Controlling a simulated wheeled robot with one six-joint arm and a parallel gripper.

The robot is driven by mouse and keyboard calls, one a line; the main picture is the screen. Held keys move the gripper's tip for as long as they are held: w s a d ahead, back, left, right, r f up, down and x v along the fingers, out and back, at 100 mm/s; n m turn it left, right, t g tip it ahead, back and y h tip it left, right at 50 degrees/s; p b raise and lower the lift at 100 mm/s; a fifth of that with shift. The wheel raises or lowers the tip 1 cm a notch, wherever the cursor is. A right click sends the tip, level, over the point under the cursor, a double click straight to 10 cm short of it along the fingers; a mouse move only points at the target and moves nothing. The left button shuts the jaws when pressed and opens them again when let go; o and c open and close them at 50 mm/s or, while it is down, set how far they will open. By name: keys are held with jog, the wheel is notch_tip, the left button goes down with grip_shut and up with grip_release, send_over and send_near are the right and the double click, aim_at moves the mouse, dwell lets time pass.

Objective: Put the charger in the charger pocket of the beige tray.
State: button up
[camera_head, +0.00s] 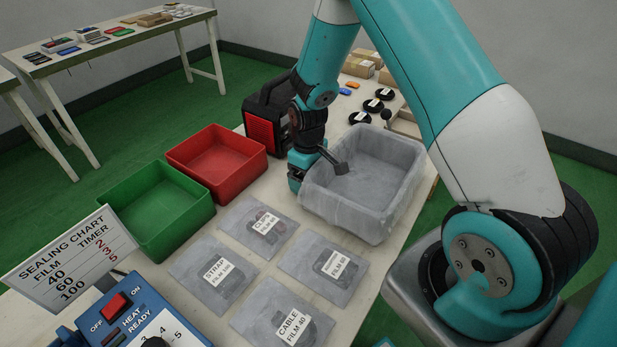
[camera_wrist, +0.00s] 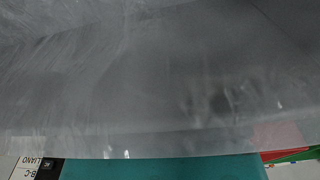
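I cannot make out a loose charger in either view. Several grey film packets lie on the table; the right one (camera_head: 318,282) has a label whose first word I cannot read. A pale beige edge (camera_head: 404,124) shows behind the grey bin, perhaps the beige tray; its pockets are hidden. My gripper (camera_head: 297,178) points down at the left outer side of the grey bin (camera_head: 322,202), close to its wall. Its fingertips are hidden, so I cannot tell if it holds anything. The wrist view is mostly filled by a blurred grey surface.
A red bin (camera_head: 255,163) and green bin (camera_head: 189,232) stand left of my gripper. A black and red machine (camera_head: 259,131) stands behind it. Black round items (camera_head: 373,105) lie beyond the grey bin. A blue sealer (camera_head: 140,318) and chart (camera_head: 70,262) are at the front left.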

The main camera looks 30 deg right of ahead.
jog(key=shift+c, duration=0.5)
jog(key=shift+r, duration=0.55)
notch_tip(320, 180, up, 19)
